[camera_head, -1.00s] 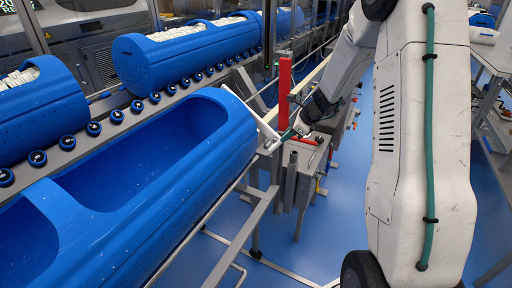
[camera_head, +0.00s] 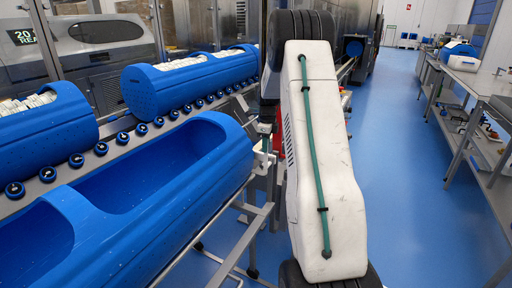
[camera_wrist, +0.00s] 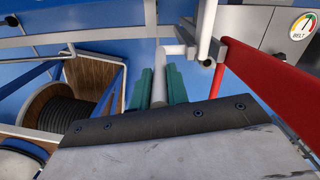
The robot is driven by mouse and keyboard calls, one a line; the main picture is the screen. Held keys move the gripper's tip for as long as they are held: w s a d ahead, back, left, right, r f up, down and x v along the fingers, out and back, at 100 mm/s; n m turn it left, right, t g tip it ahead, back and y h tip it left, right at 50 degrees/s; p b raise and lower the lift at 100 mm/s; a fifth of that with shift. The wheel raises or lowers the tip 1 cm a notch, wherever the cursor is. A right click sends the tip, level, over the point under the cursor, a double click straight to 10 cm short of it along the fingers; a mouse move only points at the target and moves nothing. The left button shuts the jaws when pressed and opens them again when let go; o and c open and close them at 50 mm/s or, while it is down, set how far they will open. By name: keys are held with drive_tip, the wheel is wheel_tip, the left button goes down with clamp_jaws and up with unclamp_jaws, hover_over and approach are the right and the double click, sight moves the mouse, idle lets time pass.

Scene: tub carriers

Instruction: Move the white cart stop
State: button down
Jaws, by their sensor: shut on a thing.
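The white cart stop (camera_head: 262,160) shows as a small pale piece beside the near blue tub's right end, partly hidden by my arm. In the wrist view, a pale round bar (camera_wrist: 158,86), which looks like its grip, lies between the green fingers of my gripper (camera_wrist: 159,84). The fingers are shut on it. A white bent bar (camera_wrist: 188,42) shows just beyond the fingertips; how it joins the grip is hard to tell. In the head view my gripper is small and mostly hidden behind my arm.
The near blue tub (camera_head: 205,190) is open and empty. Filled blue tubs (camera_head: 190,85) stand behind the rollers (camera_head: 141,129). A wooden-sided cable reel (camera_wrist: 85,85) is at left. The blue floor (camera_head: 400,190) at right is clear.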

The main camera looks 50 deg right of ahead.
drive_tip(key=shift+w+d+r, duration=0.1)
drive_tip(key=shift+w+r, duration=0.05)
drive_tip(key=c, duration=1.4)
unclamp_jaws()
drive_tip(key=shift+o, duration=0.2)
wheel_tip(320, 180, up, 7)
drive_tip(key=shift+r, duration=0.3)
